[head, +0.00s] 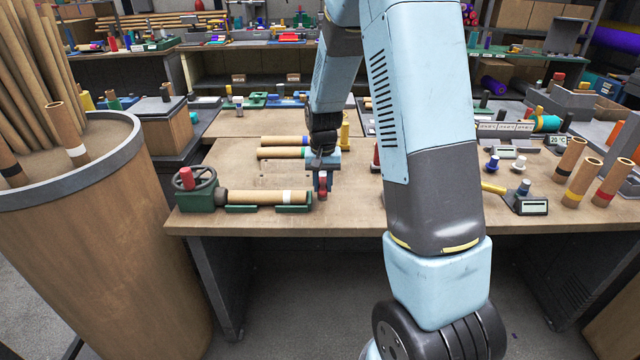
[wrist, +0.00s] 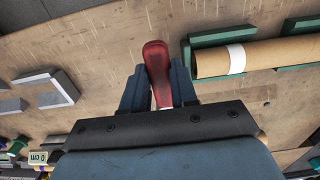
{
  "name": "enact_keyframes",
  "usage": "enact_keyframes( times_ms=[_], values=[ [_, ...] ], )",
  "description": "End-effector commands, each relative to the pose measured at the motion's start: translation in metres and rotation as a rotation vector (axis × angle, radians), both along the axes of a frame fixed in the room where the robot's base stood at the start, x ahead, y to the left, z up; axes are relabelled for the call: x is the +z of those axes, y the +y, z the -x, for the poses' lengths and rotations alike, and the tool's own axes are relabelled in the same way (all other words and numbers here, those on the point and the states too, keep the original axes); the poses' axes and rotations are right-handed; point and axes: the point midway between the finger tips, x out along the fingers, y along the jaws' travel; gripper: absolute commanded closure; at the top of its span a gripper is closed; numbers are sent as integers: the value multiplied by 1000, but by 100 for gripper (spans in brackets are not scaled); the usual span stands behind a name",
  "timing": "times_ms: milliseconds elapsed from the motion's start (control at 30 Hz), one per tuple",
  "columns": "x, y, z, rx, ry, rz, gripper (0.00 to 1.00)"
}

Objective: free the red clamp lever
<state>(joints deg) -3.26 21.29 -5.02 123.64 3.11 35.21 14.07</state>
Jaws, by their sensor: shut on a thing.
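The red clamp lever (wrist: 155,58) stands between the two fingers of my gripper (wrist: 159,88) in the wrist view, its rounded end reaching past them. My gripper is shut on it. In the head view my gripper (head: 322,178) is low over the front part of the bench, with the red lever (head: 323,187) at its fingers. The lever's base is hidden in both views. Just left of it, a cardboard tube with a white band (head: 262,197) lies in green cradles (head: 292,208); the tube also shows in the wrist view (wrist: 275,55).
A green handwheel unit (head: 197,192) with a red knob stands at the tube's left end. Two more tubes (head: 280,153) lie behind. My arm hides part of the bench (head: 235,170). Upright tubes (head: 570,155) stand at the right; a large bin (head: 100,250) is at the left.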

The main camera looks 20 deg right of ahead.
Motion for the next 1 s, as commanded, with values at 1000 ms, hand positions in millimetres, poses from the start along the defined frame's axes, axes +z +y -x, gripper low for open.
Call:
enact_keyframes(
  times_ms=[1000],
  values=[
    [1,11,0,48,-2,-4,100]
  ],
)
